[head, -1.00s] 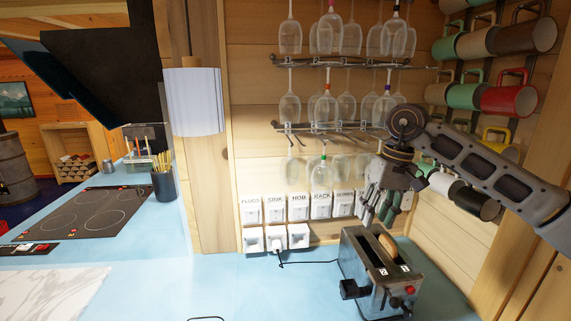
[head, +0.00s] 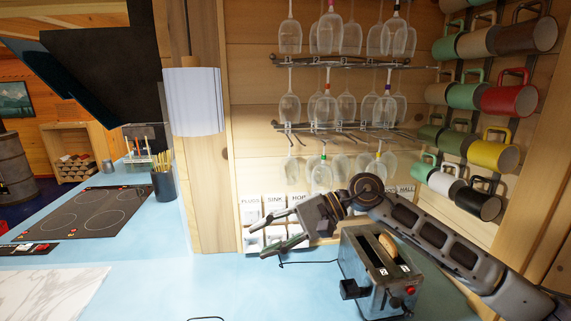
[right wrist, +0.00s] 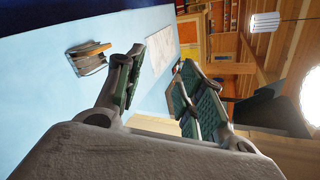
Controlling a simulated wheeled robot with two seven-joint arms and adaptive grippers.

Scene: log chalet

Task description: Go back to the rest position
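My right gripper (head: 262,240) is open and empty in the head view. It points left, in front of the row of white labelled switches and sockets, just left of and above the toaster. In the right wrist view my right gripper (right wrist: 160,62) also shows spread fingers with green pads and nothing between them. My right arm (head: 440,245) comes in from the right and passes behind and beside the toaster. My left gripper is not in view.
The metal toaster (head: 365,285) holds a slice of bread (head: 388,245) close to my right arm. Wine glasses (head: 325,108) hang on racks and mugs (head: 508,100) on the right wall. The light blue counter (head: 225,285) is mostly clear left of the toaster.

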